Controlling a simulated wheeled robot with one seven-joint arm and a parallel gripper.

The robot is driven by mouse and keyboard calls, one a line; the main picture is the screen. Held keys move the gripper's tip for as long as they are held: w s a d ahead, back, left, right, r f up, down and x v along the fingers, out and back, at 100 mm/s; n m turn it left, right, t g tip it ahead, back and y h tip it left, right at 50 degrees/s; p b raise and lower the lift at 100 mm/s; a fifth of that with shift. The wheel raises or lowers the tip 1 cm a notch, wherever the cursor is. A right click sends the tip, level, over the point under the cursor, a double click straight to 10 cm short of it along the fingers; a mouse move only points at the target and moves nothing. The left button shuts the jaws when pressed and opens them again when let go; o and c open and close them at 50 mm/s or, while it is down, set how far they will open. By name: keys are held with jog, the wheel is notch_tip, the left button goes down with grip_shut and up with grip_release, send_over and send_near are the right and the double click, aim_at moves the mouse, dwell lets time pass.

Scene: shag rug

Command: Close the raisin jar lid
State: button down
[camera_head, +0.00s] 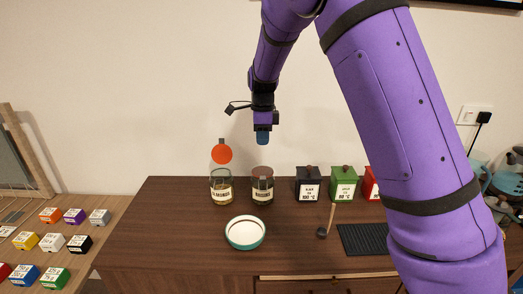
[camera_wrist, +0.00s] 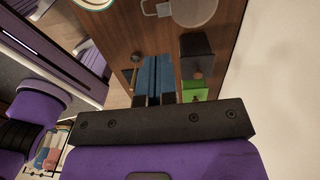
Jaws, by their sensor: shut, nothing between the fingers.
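The raisin jar (camera_head: 262,194) is a glass jar with a pale label, standing upright near the back of the wooden cabinet top. I cannot tell whether the lid is fully seated. In the wrist view the round lid (camera_wrist: 197,10) shows at the top edge, partly cut off, with the metal latch beside it. My gripper (camera_head: 262,141) points down above the jar, clear of it. Its blue fingers (camera_wrist: 153,72) are together and empty.
A similar jar (camera_head: 221,193) with a raised orange lid (camera_head: 222,154) stands just left. A white-and-teal bowl (camera_head: 245,233) is in front. Black (camera_head: 309,184) and green (camera_head: 343,183) canisters stand to the right, near a spoon-like tool (camera_head: 325,229) and a dark ribbed mat (camera_head: 364,239).

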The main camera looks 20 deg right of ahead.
aim_at(263, 179)
jog(key=f, duration=1.2)
jog(key=shift+s+a+f, duration=0.1)
jog(key=shift+s+f, duration=0.15)
jog(key=shift+f, duration=0.05)
jog(key=shift+s+f, duration=0.3)
jog(key=shift+f, duration=0.5)
